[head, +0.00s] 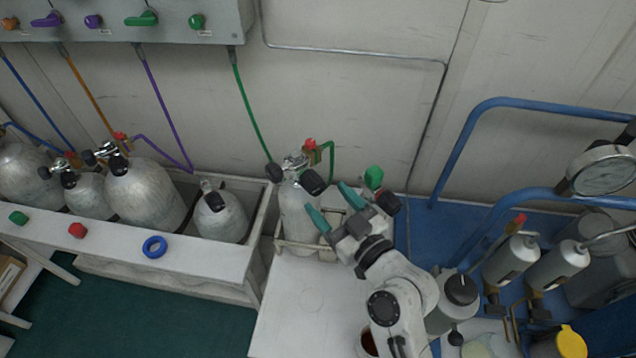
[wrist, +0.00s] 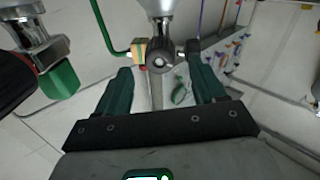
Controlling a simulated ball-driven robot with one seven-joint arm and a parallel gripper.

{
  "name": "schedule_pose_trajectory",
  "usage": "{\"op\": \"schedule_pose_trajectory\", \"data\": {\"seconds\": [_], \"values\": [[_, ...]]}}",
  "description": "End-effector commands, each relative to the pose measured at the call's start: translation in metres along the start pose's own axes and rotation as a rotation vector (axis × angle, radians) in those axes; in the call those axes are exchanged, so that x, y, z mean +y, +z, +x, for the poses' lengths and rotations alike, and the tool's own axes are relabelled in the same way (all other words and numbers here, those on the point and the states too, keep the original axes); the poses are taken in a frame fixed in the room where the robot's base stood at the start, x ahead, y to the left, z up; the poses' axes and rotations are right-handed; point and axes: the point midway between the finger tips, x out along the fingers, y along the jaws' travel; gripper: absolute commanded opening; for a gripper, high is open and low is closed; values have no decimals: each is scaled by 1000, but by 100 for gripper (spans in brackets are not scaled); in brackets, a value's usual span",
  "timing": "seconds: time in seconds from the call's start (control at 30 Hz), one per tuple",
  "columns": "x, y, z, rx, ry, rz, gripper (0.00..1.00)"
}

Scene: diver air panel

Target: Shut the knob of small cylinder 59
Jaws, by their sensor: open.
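A grey cylinder (head: 298,212) stands upright in a pale crate, nearest my gripper; no number is legible, so I cannot confirm it is 59. Its valve has black knobs (head: 314,182) on two sides, a red-topped brass fitting (head: 311,146) and a green hose. My gripper (head: 333,205) is open just right of this cylinder, with its green fingers pointing up-left toward the valve. In the wrist view, a round grey valve end (wrist: 161,58) shows between and beyond the open fingers (wrist: 160,70). Contact cannot be told.
A green-topped valve (head: 374,178) with a black knob stands close behind my gripper; it looms at left in the wrist view (wrist: 60,80). Several cylinders (head: 145,195) stand in the left rack. Blue rails (head: 470,140) and grey bottles (head: 510,260) are at right.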

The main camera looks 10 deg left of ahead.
Motion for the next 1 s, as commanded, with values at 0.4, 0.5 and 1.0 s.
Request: {"op": "schedule_pose_trajectory", "data": {"seconds": [0.4,0.5,1.0], "values": [[0,0,51,-2,-2,0,69],[-1,0,53,-1,-1,0,69],[0,1,53,-2,-1,0,43]]}}
